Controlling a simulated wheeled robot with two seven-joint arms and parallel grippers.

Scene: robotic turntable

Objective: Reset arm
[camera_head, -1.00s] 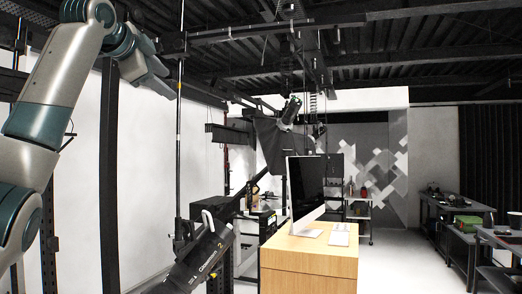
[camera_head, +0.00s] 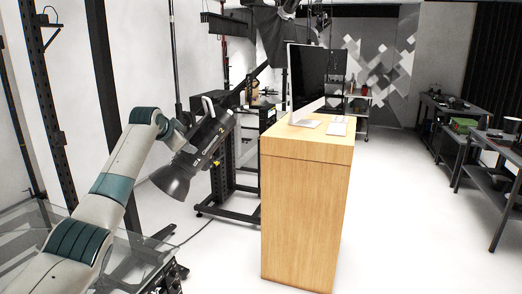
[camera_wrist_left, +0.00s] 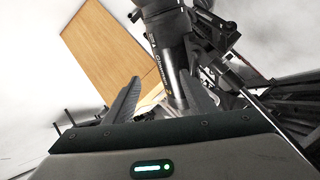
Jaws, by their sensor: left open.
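My left arm (camera_head: 105,195) reaches in from the lower left in the head view. Its wrist end (camera_head: 172,134) appears right beside a black studio lamp (camera_head: 205,140), and the fingers are hard to make out there. In the left wrist view my left gripper (camera_wrist_left: 160,88) is open with nothing between its two fingers. The lamp's dark body (camera_wrist_left: 168,45) shows beyond the fingertips; I cannot tell whether they touch it. My right gripper is not in view.
A wooden cabinet (camera_head: 305,200) carrying a monitor (camera_head: 315,78) stands right of the lamp. A glass-topped table (camera_head: 150,250) is under my arm. Dark workbenches (camera_head: 480,160) line the right side. The floor between cabinet and benches is clear.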

